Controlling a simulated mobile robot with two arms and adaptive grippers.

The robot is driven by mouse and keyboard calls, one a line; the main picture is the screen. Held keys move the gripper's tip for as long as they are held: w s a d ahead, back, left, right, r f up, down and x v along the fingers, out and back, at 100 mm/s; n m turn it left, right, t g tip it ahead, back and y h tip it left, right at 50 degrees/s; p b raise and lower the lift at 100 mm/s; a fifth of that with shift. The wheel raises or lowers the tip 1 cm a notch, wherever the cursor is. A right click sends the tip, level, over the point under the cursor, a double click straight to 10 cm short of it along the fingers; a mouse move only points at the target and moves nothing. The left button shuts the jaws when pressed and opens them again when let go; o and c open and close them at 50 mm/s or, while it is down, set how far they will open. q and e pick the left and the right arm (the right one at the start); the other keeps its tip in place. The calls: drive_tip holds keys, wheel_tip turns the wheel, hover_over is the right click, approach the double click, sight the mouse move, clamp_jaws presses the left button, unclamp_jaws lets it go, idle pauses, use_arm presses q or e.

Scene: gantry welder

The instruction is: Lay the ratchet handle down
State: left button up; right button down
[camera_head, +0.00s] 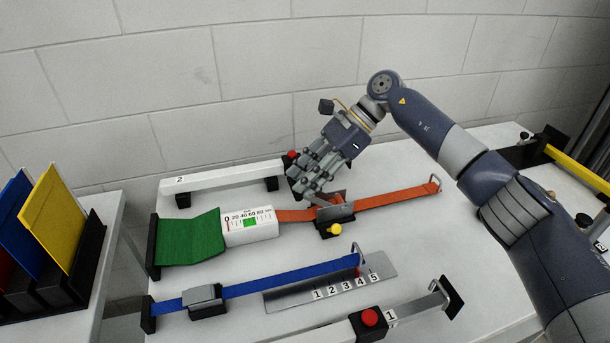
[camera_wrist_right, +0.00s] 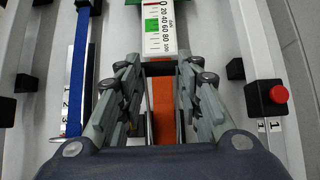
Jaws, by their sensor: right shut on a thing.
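The ratchet (camera_head: 335,214) sits on the orange strap (camera_head: 385,201) on the white table, with grey side plates and a yellow knob (camera_head: 334,229). My right gripper (camera_head: 306,192) reaches down over it from behind and is shut on the ratchet handle. The handle's grey plate (camera_head: 325,208) shows tilted up under the fingers, which partly hide it. In the right wrist view, my right gripper (camera_wrist_right: 162,74) has its fingers on both sides of the orange strap (camera_wrist_right: 163,108), with a dark crossbar (camera_wrist_right: 159,69) between the fingertips. My left gripper is not in view.
A tension gauge (camera_head: 249,225) and green strap (camera_head: 190,238) lie left of the ratchet. A blue strap (camera_head: 255,284) with a numbered metal scale (camera_head: 290,297) runs in front. A white rail (camera_head: 220,178) with a red button (camera_head: 292,154) stands behind. Coloured panels (camera_head: 55,215) stand at left.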

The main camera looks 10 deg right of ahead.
drive_tip(key=shift+w+d+f, duration=0.1)
drive_tip(key=shift+d+f, duration=0.1)
drive_tip(key=shift+d, duration=0.15)
drive_tip(key=c, duration=1.1)
unclamp_jaws()
drive_tip(key=shift+o, duration=0.7)
drive_tip(key=o, duration=0.5)
drive_tip(key=shift+s+r, duration=0.1)
drive_tip(key=shift+s, duration=0.2)
drive_tip(key=shift+c, duration=0.2)
drive_tip(key=shift+o, duration=1.4)
drive_tip(key=shift+d, duration=0.1)
drive_tip(key=w+v, duration=0.1)
drive_tip(key=v, duration=1.1)
